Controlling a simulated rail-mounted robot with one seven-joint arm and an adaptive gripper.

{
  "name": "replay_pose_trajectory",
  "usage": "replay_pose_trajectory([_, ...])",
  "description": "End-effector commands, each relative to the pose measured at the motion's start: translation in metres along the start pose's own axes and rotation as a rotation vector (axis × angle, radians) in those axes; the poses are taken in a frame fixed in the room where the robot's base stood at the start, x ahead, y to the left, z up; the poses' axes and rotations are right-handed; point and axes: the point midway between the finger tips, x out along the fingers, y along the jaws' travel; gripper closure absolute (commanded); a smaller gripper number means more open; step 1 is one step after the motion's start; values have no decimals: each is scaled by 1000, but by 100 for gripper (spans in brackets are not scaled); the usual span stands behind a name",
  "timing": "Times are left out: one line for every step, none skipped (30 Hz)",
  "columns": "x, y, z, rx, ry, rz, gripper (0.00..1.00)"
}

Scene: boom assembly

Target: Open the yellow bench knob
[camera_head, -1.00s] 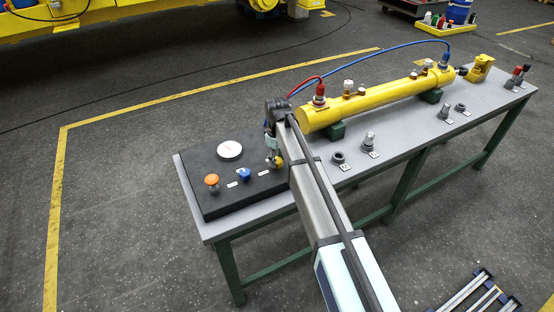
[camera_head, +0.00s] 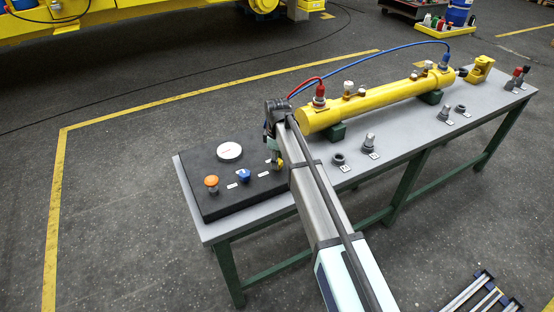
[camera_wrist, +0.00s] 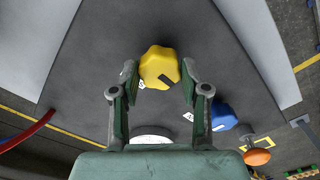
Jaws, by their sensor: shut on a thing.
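The yellow knob (camera_wrist: 160,66) sits on the dark control panel (camera_head: 215,203) of the bench. In the wrist view it is a faceted knob with a dark pointer mark on its face. My gripper (camera_wrist: 158,82) is shut on it, with one finger on each side. In the head view my arm hides most of the knob, and the gripper (camera_head: 274,152) is at the panel's right end.
A blue knob (camera_head: 244,175) and an orange knob (camera_head: 211,182) stand on the same panel, beside a white round gauge (camera_head: 229,151). A yellow cylinder (camera_head: 375,97) with red and blue hoses lies along the grey bench (camera_head: 408,135). Several small fittings stand in front of it.

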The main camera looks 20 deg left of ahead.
Motion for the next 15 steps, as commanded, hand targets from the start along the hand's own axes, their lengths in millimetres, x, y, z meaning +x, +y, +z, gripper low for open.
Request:
replay_pose_trajectory([2,-2,1,-2,-2,-5,89])
replay_pose_trajectory([2,-2,1,-1,-2,-5,89])
replay_pose_trajectory([2,-2,1,-1,-2,-5,89])
replay_pose_trajectory([2,-2,1,-1,-2,-5,48])
replay_pose_trajectory([2,-2,1,-1,-2,-5,37])
replay_pose_trajectory([2,-2,0,-1,-2,-4,29])
replay_pose_trajectory([2,-2,0,-1,-1,-4,29])
replay_pose_trajectory([2,-1,0,-1,-1,-4,29])
replay_pose_trajectory([1,-1,0,0,-1,-3,29])
replay_pose_trajectory([1,-1,0,0,-1,-3,29])
replay_pose_trajectory([1,-1,0,0,-1,-3,29])
replay_pose_trajectory([1,-1,0,0,-1,-2,29])
replay_pose_trajectory([1,-1,0,0,0,-2,29])
replay_pose_trajectory([1,-1,0,0,0,-2,29])
replay_pose_trajectory([0,-1,0,0,0,-2,29])
